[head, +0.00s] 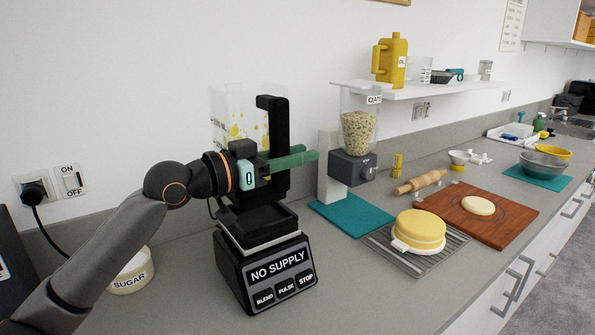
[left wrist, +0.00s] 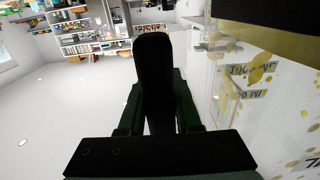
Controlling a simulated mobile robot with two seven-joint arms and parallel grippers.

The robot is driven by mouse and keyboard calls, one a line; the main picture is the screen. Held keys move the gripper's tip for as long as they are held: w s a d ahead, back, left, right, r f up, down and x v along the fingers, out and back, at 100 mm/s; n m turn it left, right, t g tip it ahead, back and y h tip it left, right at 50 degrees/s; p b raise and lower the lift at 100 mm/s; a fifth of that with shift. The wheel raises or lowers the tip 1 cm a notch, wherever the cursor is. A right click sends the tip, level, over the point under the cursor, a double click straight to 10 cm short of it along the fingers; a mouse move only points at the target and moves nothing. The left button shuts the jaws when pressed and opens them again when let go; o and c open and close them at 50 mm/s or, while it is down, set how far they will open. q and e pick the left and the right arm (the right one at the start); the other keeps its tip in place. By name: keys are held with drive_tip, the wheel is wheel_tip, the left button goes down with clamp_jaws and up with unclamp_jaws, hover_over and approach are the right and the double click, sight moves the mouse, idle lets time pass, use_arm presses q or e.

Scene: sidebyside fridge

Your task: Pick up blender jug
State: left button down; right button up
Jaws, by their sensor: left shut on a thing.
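The blender jug (head: 232,112) is clear with yellow marks and a tall black handle (head: 273,112). It is upright above the black blender base (head: 232,270), whose display reads NO SUPPLY. In the left wrist view the dark handle (left wrist: 153,75) stands between the fingers, and the jug's clear wall (left wrist: 245,90) is at the right. My right gripper is not in view.
A sugar bowl (head: 132,275) stands left of the base, near a plugged-in cord. To the right are an oat dispenser (head: 352,165) on a teal mat (head: 345,218), a yellow cake (head: 420,229) on a rack and a wooden board (head: 515,212). A wall shelf (head: 430,91) hangs behind.

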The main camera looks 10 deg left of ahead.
use_arm(q)
drive_tip(key=s+r, duration=0.3)
drive_tip(key=s, duration=0.2)
drive_tip(key=s+d+r+b, duration=0.1)
drive_tip(key=s+r, duration=0.2)
drive_tip(key=s, duration=0.2)
drive_tip(key=shift+s+d, duration=0.15)
drive_tip(key=shift+d, duration=0.15)
